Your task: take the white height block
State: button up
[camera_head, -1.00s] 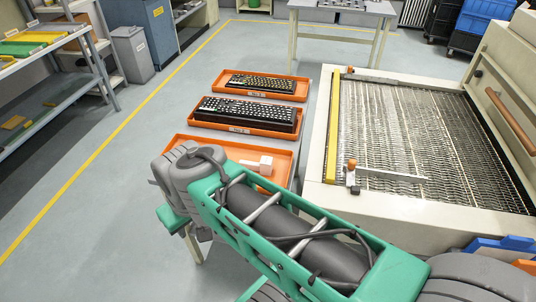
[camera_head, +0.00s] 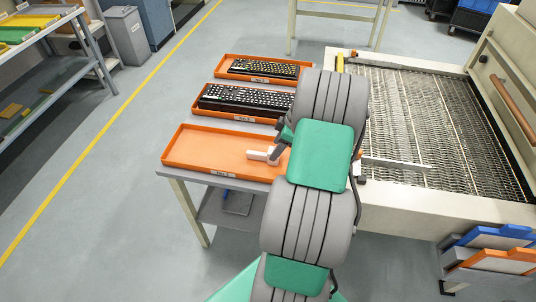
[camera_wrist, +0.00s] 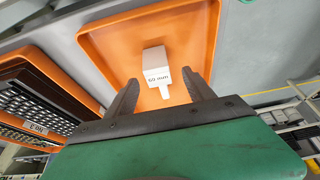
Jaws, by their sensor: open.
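The white height block (camera_wrist: 155,62), marked "60 mm", lies on the floor of the nearest orange tray (camera_wrist: 105,45). In the head view the white block (camera_head: 262,156) shows in the right part of that tray (camera_head: 205,165), partly behind my arm. My gripper (camera_wrist: 163,88) is open in the wrist view, its two dark fingers spread to either side of the block's narrow handle end. The fingers look apart from the block, and the gap in depth is hard to tell. In the head view only part of my gripper (camera_head: 278,150) shows, beside the block.
Two more orange trays with black keyboards (camera_head: 240,102) (camera_head: 264,68) stand behind on the same grey table. A cream machine with a mesh bed (camera_head: 430,120) is close on the right, with a metal bar (camera_head: 400,163) along its near side. Open floor lies left.

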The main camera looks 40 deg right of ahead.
aim_at(263, 154)
jog(key=p+x, duration=0.1)
jog(key=x, duration=0.4)
jog(key=shift+w+d+f, duration=0.1)
jog(key=shift+w, duration=0.05)
jog(key=shift+c, duration=0.3)
grip_shut()
dwell(0.3)
